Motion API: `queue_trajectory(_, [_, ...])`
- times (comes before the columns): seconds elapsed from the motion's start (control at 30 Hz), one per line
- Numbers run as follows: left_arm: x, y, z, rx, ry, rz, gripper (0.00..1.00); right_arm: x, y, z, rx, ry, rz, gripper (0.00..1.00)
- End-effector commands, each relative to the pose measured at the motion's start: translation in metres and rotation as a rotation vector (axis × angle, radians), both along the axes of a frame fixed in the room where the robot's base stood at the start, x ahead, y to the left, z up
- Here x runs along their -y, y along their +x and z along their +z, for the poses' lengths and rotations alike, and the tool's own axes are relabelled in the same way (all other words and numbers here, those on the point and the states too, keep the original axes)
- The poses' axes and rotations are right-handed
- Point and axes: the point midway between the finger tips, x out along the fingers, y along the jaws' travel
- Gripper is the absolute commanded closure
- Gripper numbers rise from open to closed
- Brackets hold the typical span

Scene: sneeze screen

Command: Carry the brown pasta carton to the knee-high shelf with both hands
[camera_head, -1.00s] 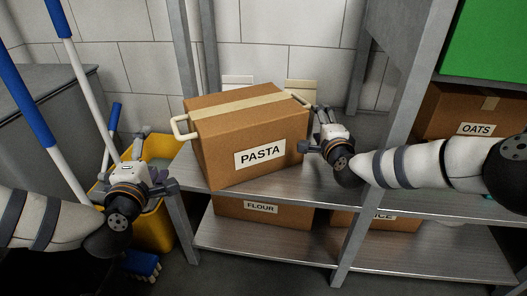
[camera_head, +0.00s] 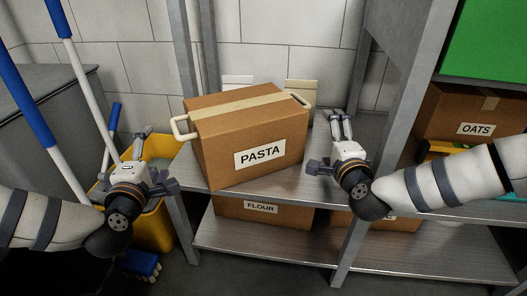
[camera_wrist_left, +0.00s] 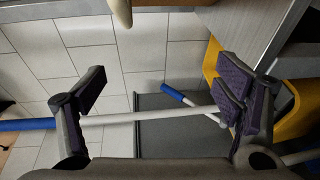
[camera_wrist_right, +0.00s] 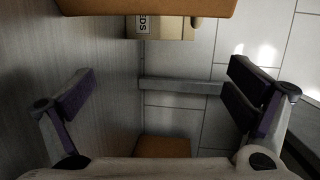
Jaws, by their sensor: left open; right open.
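The brown pasta carton (camera_head: 228,140) sits turned at an angle on the middle metal shelf (camera_head: 280,192), near its front left corner. It has a cream handle at its left end (camera_head: 181,128) and another at its right end (camera_head: 302,99). My left gripper (camera_head: 157,160) is open and empty, left of the carton and apart from the left handle. That handle shows at the top of the left wrist view (camera_wrist_left: 122,11). My right gripper (camera_head: 326,142) is open and empty, just right of the carton. The carton's edge crosses the top of the right wrist view (camera_wrist_right: 150,7).
A flour carton (camera_head: 232,207) and another, partly hidden carton stand on the lower shelf (camera_head: 260,243). An oats carton (camera_head: 440,105) is at the right. A yellow bucket (camera_head: 160,225) with blue-and-white poles is at the left. A grey upright (camera_head: 395,115) stands close to my right arm.

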Motion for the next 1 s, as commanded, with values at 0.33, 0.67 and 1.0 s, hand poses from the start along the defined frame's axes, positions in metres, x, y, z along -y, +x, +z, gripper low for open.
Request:
queue_trajectory(0.33, [0.0, 0.0, 0.0, 0.0, 0.0, 0.0, 0.16, 0.0, -0.037, 0.005, 0.0, 0.001, 0.0, 0.02])
queue_trajectory(0.67, [0.0, -0.002, 0.041, 0.028, 0.0, 0.0, 0.16, 0.0, -0.038, 0.046, 0.028, 0.001, 0.001, 0.02])
queue_trajectory(1.0, [0.0, -0.01, 0.259, 0.175, 0.0, 0.0, 0.16, 0.0, -0.047, 0.264, 0.175, 0.001, 0.001, 0.02])
